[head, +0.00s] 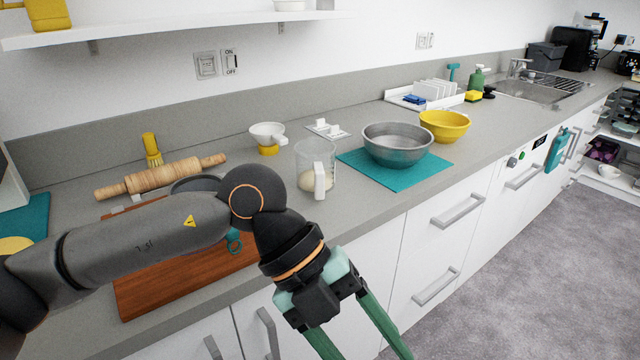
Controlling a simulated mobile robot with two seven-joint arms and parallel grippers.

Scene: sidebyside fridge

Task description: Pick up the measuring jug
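The measuring jug (316,158) is clear, with a white handle facing the counter's front edge and something pale in its bottom. It stands upright on the grey counter, left of the teal mat. My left gripper (362,342) is in front of the counter, below and slightly right of the jug, and apart from it. Its two green fingers point down and are spread, with nothing seen between them; their tips run out of the picture at the bottom. My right gripper is not in view.
A metal bowl (397,146) sits on the teal mat (428,168), with a yellow bowl (444,125) behind it. A white and yellow funnel-like item (268,135) stands behind the jug. A rolling pin (160,177) and wooden board (150,285) lie left. Drawer handles (458,208) protrude below.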

